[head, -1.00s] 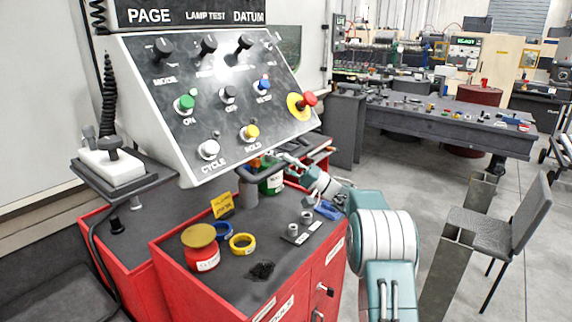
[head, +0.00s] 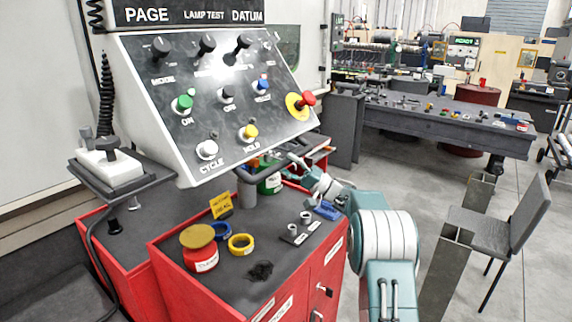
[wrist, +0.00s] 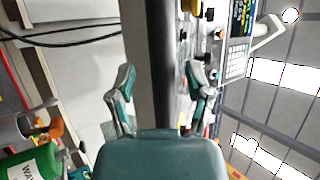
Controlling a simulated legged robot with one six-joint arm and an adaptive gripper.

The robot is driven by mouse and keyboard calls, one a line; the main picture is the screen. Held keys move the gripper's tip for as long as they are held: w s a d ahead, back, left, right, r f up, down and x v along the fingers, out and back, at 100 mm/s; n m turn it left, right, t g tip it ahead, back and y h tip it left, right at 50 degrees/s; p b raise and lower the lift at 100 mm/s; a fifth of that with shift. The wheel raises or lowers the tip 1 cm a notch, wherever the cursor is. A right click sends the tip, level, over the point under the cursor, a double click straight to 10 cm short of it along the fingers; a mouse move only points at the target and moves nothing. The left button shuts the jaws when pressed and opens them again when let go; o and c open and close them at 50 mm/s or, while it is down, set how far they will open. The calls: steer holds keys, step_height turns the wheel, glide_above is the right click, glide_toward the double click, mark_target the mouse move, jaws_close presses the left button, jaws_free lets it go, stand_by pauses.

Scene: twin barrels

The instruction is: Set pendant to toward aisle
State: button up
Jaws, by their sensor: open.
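A white box with a black knob (head: 110,165), possibly the pendant, sits on a dark side tray left of the console; a coiled black cord hangs above it. The sloped grey console (head: 215,100) carries knobs, coloured buttons and a red stop button (head: 307,99). In the head view my arm reaches under the console's lower right edge, and the console partly hides its end. In the wrist view my gripper (wrist: 162,97) is open, with its fingers spread to either side of the console's edge (wrist: 163,60). Nothing is held. I cannot tell whether either finger touches the console.
The red cabinet top (head: 285,262) below the console holds a red jar (head: 199,248), tape rolls (head: 241,244) and a green container (head: 270,182). A chair (head: 500,225) stands right. The floor between chair and far workbench (head: 440,121) is mostly clear.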

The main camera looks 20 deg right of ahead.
steer(key=v, duration=1.1)
steer(key=shift+d+f, duration=0.15)
steer(key=shift+d, duration=0.15)
